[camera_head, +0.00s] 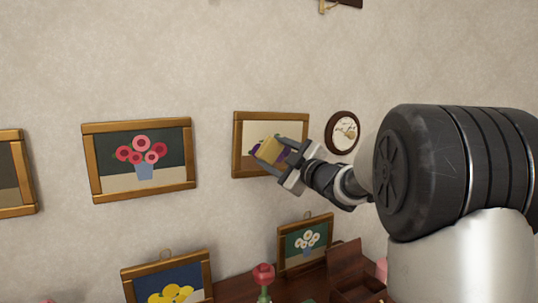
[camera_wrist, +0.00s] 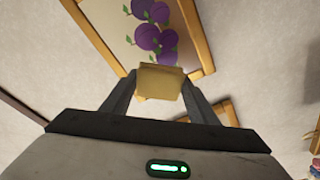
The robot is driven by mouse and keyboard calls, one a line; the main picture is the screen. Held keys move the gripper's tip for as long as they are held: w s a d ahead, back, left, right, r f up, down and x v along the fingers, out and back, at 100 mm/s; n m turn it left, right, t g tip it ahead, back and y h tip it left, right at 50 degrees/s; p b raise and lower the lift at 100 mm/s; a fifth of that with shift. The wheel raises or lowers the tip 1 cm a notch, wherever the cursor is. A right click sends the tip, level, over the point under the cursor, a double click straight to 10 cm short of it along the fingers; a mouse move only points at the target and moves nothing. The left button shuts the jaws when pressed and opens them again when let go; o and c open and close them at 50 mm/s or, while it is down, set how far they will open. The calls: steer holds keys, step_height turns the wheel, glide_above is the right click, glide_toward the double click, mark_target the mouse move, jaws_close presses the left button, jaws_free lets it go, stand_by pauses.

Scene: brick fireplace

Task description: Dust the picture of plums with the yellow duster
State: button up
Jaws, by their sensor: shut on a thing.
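The picture of plums (camera_head: 242,133) hangs on the wall right of the middle in the head view, in a wooden frame. In the wrist view its purple plums (camera_wrist: 146,36) show clearly on a pale ground. My gripper (camera_head: 279,154) is in front of the lower right of this picture. It is shut on the yellow duster (camera_head: 269,149), a small yellow block. In the wrist view the duster (camera_wrist: 160,82) sits between the two fingers, over the picture's near edge. I cannot tell whether it touches the picture. My gripper hides part of the plums in the head view.
A picture of pink flowers (camera_head: 139,158) hangs to the left, and a small round picture (camera_head: 342,132) to the right. Below, a yellow-fruit picture (camera_head: 168,280) and a white-flower picture (camera_head: 306,243) stand by a dark wooden shelf (camera_head: 235,289) with a red flower (camera_head: 263,274).

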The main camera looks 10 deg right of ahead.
steer(key=shift+s+d, duration=0.1)
steer(key=shift+s, duration=0.2)
steer(key=shift+b+v, duration=0.3)
steer(key=shift+v, duration=1.2)
steer(key=shift+r, duration=0.15)
